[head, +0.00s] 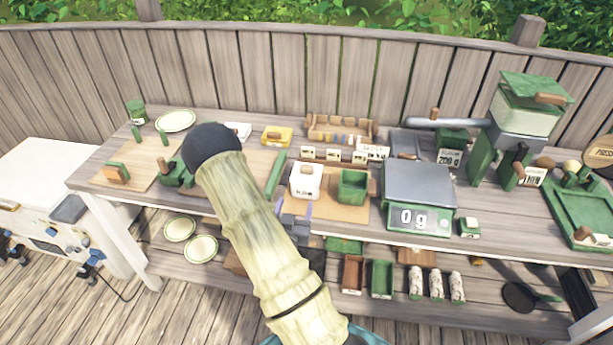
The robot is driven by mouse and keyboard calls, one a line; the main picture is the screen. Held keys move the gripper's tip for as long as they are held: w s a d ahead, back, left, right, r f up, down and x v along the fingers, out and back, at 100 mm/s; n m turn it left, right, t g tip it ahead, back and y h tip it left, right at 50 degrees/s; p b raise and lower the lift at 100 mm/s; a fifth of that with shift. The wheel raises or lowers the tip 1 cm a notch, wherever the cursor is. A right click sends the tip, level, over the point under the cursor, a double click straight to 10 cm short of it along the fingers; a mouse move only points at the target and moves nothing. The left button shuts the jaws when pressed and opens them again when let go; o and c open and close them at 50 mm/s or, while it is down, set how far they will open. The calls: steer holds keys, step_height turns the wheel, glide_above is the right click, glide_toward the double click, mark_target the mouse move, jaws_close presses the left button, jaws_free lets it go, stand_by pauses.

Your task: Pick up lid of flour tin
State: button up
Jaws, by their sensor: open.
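A white box-shaped tin (305,184) with a brown knob on its lid (307,169) stands near the middle of the table in the head view. Its dark front lettering is too small to read surely, so I cannot confirm that it is the flour tin. The lid appears to sit on top of it. My gripper (294,209) shows partly beside my pale arm, as two lavender fingers below and in front of this tin. The fingers are apart with nothing seen between them. My arm hides much of the gripper.
A green open box (352,187) stands close right of the white tin. A scale (419,190) reading 0 g is further right. Another labelled tin (531,176) stands at the right by a grinder (520,110). Small label cards and a wooden rack (340,128) are behind.

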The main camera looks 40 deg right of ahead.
steer(key=shift+d+b, duration=0.65)
steer(key=shift+b, duration=0.95)
steer(key=p, duration=0.1)
glide_toward(306, 169)
steer(key=x, duration=0.4)
steer(key=shift+w+d+f, duration=0.1)
steer(key=shift+d, duration=0.15)
steer(key=shift+w+d+p, duration=0.15)
steer(key=shift+d+p, duration=0.05)
steer(key=shift+p, duration=0.1)
steer(key=shift+p+x, duration=0.95)
steer(key=shift+x, duration=1.4)
steer(key=shift+a, duration=0.1)
steer(key=c, duration=1)
